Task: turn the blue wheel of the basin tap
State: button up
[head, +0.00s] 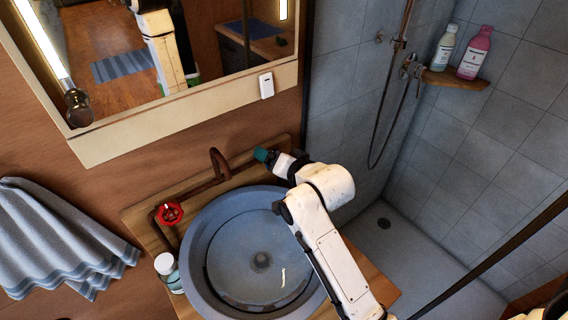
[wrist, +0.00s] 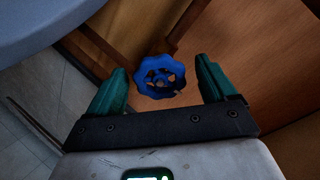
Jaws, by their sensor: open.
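In the wrist view the blue wheel (wrist: 160,77) is a small lobed handwheel on a brown pipe. It lies between and a little beyond the two green fingertips of my gripper (wrist: 160,82), which stand apart on either side of it. I see no contact between the fingers and the wheel. In the head view my gripper (head: 265,156) is at the back right of the basin (head: 215,215), and the blue wheel is hidden there. The brown tap spout (head: 219,163) rises behind the basin.
A red wheel (head: 169,213) sits on the pipe left of the basin. A small jar (head: 167,266) stands below it on the wooden counter (head: 150,235). The mirror (head: 190,100) is above, a striped towel (head: 60,240) hangs left, and the tiled shower (head: 440,170) is at right.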

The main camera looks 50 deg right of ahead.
jog(key=b+v, duration=0.1)
jog(key=v, duration=0.9)
jog(key=shift+s, duration=0.1)
dwell(1.4)
